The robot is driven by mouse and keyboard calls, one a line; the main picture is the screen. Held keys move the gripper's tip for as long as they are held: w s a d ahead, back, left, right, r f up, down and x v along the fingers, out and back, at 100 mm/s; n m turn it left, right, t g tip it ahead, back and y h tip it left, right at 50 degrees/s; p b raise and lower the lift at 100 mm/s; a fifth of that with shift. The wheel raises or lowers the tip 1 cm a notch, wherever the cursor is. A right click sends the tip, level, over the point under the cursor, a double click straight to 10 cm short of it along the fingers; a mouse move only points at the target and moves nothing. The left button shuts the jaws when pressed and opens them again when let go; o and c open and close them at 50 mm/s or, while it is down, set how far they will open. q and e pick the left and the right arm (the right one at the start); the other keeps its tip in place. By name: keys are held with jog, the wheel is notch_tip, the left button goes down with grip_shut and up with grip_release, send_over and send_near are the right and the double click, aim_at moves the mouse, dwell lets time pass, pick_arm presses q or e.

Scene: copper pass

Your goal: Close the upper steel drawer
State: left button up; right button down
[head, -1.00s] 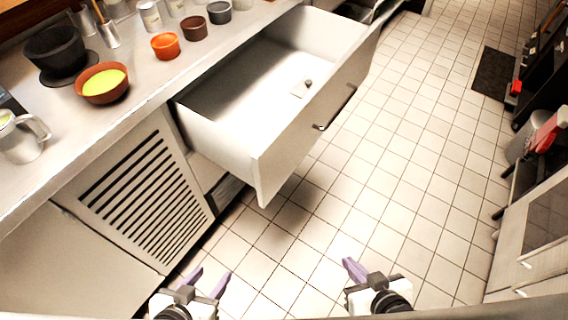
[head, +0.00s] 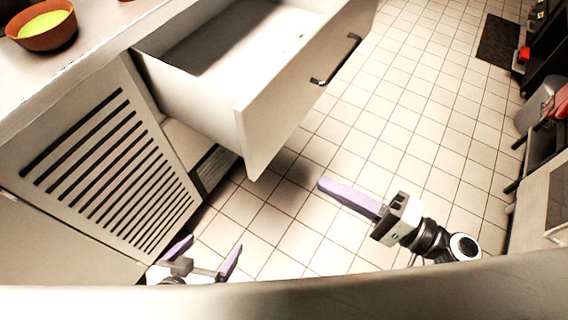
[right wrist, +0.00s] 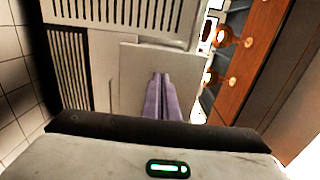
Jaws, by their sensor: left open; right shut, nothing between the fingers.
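The upper steel drawer (head: 292,98) is pulled far out from under the counter in the head view. Its front panel carries a dark bar handle (head: 336,60). My right gripper (head: 324,184) is shut and empty, below and to the right of the drawer front, apart from it and pointing left. It also shows in the right wrist view, where its purple fingers (right wrist: 161,82) lie together in front of pale panels. My left gripper (head: 209,245) is open and empty at the bottom of the head view, near the louvred panel and apart from the drawer.
The counter (head: 85,75) runs along the upper left, with an orange bowl (head: 47,36) on it. A louvred panel (head: 110,165) is beneath. The tiled floor (head: 425,130) is clear to the right, with a dark mat (head: 500,42) farther off. Dark shelving stands at the right edge.

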aim_at(257, 147)
jog(key=p+x, duration=0.1)
jog(key=x, duration=1.3)
jog(key=shift+r+p, duration=0.25)
jog(key=shift+p, duration=0.15)
